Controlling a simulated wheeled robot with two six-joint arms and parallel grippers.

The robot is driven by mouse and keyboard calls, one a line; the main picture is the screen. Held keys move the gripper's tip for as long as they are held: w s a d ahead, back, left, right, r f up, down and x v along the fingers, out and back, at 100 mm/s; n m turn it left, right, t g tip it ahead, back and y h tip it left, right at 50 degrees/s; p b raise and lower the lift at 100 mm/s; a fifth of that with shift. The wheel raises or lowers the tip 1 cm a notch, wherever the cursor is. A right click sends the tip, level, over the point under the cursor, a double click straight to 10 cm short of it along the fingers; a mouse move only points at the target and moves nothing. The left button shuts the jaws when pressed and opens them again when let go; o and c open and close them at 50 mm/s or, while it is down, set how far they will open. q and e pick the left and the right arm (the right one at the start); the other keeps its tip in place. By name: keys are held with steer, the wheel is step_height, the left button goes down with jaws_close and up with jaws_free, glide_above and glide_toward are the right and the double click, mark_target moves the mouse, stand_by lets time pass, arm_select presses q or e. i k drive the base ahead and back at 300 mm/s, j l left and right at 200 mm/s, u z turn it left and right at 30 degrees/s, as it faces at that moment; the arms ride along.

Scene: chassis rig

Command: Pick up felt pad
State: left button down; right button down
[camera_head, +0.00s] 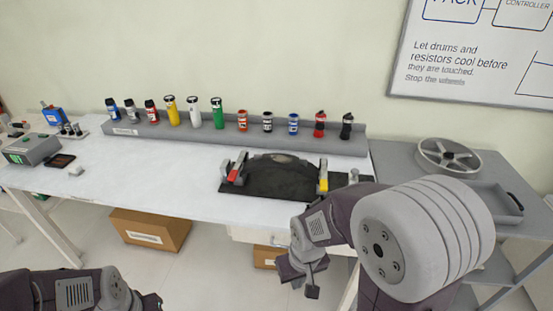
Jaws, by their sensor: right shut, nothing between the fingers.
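No item is plainly a felt pad. A small pale block (76,171) lies at the left of the white bench and is too small to make out. A dark flat mat (240,187) lies at the bench's front, under a black curved part (280,168); I cannot tell its material. My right gripper (311,284) is shut and empty, in front of the bench's front edge and apart from these things. My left gripper (150,301) shows only in part at the bottom edge, well in front of the bench; its fingers are out of view.
A grey rack (290,139) with several coloured bottles stands along the back. A grey-green box (32,149) and a dark tray (58,161) are at left. A wheel (448,157) lies on the grey side table at right. The bench's left middle is clear.

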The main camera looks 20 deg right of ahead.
mark_target(75, 171)
steer(key=i+j+z, duration=0.3)
steer(key=i+j, duration=0.15)
steer(key=j, duration=0.4)
steer(key=i+j+z, duration=0.3)
steer(key=j, duration=0.6)
steer(key=i+j+z, duration=0.3)
steer(key=j, duration=0.7)
steer(key=i+j+z, duration=0.1)
steer(key=j+z, duration=0.2)
steer(key=j, duration=0.75)
steer(key=j+z, duration=0.3)
steer(key=j, duration=0.75)
